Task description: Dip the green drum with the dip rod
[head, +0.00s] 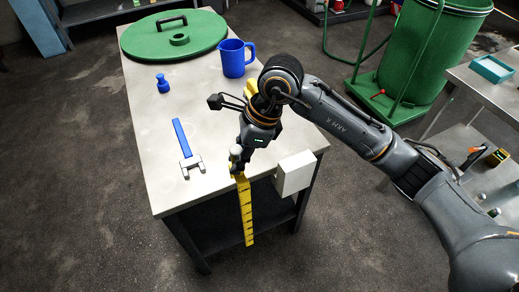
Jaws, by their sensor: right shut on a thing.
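The dip rod (246,212) is a flat yellow strip with black marks. My right gripper (238,160) is shut on its upper end, at the front edge of the workbench. The rod hangs down in front of that edge, with its lower end over the floor. The green drum (428,55) stands upright at the upper right, well apart from the rod. Its top is cut by the picture's edge, so its inside is hidden. My left gripper is not in view.
The workbench (145,115) carries a green lid (150,45), a blue jug (234,60), a small blue bottle (163,84) and a blue-handled tool (185,145). A white box (294,173) is at its front right corner. A green trolley (375,92) is under the drum. A side table (490,85) stands right.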

